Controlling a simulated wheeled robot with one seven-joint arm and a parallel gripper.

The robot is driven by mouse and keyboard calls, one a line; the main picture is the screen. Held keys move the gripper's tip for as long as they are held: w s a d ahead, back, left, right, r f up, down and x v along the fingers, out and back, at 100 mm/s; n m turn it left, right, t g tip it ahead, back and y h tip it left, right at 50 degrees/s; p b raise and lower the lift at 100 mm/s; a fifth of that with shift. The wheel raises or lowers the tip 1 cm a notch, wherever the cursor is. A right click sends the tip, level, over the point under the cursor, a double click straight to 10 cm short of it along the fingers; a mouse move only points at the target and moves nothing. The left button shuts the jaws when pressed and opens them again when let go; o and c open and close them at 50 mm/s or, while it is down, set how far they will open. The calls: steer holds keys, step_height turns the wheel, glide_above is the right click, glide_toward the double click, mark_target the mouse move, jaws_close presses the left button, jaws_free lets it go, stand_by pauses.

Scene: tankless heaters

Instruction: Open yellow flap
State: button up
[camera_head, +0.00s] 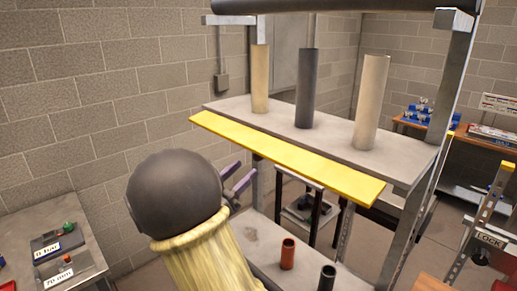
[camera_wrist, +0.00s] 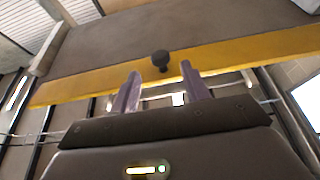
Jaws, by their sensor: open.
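The yellow flap (camera_head: 285,156) is a long narrow strip along the front edge of the upper grey shelf. It sticks out and slopes slightly down. In the wrist view the yellow flap (camera_wrist: 230,57) crosses the picture, with a small dark round knob (camera_wrist: 161,60) near its middle. My gripper (camera_head: 241,181) is below and in front of the flap's left half in the head view. In the wrist view my gripper (camera_wrist: 160,75) has its two purple fingers apart, with the knob seen between and just beyond the tips. Nothing is between the fingers; contact with the flap cannot be told.
Three upright cylinders, tan (camera_head: 260,78), dark (camera_head: 306,88) and pale (camera_head: 370,102), stand on the upper shelf (camera_head: 400,160). A red-brown cup (camera_head: 288,253) and a dark cup (camera_head: 327,278) stand on the lower shelf. A metal post (camera_head: 400,240) stands right. A side table (camera_head: 85,240) is at left.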

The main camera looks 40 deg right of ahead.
mark_target(255, 159)
steer(key=p+x, duration=0.2)
steer(key=x, duration=0.4)
steer(key=shift+a+r, duration=0.1)
steer(key=shift+w+d+r+p, duration=0.1)
steer(key=shift+d+p, duration=0.25)
steer(key=shift+d, duration=0.15)
jaws_close()
